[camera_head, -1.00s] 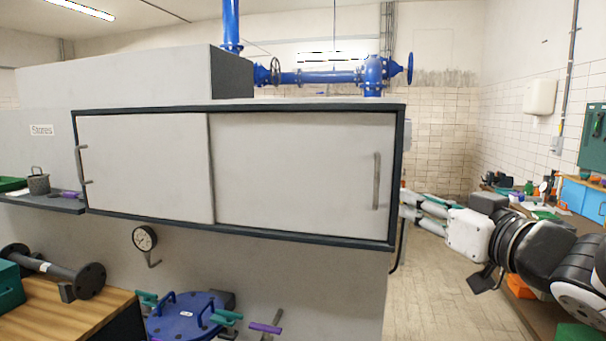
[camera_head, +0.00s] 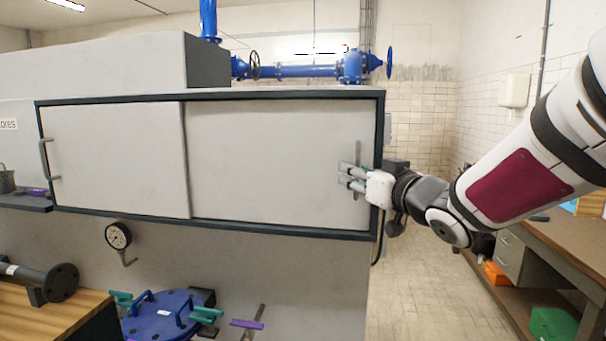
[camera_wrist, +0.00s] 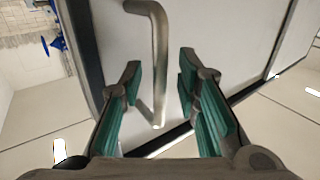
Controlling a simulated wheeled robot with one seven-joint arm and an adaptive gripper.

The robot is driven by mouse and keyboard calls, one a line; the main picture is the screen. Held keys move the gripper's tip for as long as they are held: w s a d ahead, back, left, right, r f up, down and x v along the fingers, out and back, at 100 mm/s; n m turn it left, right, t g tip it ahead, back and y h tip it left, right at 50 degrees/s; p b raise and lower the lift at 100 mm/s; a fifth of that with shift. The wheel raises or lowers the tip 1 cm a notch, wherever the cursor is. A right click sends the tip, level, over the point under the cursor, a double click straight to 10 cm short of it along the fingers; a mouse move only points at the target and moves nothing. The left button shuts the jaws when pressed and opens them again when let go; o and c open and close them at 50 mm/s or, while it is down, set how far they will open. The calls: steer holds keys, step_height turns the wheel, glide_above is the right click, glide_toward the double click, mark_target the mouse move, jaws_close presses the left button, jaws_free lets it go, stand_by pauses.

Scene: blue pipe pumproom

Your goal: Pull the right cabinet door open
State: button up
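The cabinet has two pale sliding doors in a dark frame. The right door (camera_head: 270,160) covers the right half and appears shut, its right edge by the frame. Its vertical bar handle (camera_head: 358,155) is near that edge. My gripper (camera_head: 345,178) is at the handle in the head view, partly covering it. In the wrist view my gripper (camera_wrist: 158,88) is open, with green-padded fingers on either side of the metal handle (camera_wrist: 160,60). Gaps show between the handle and both fingers. The left door (camera_head: 115,160) is also closed, with its own handle (camera_head: 46,160) at the left.
A pressure gauge (camera_head: 118,236) and a blue flanged cover (camera_head: 165,315) with teal-handled parts are below the cabinet. A wooden bench (camera_head: 60,318) is at lower left. A workbench (camera_head: 560,245) stands at right. Open floor (camera_head: 425,270) lies between.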

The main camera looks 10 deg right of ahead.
steer(key=shift+c, duration=0.4)
jaws_close()
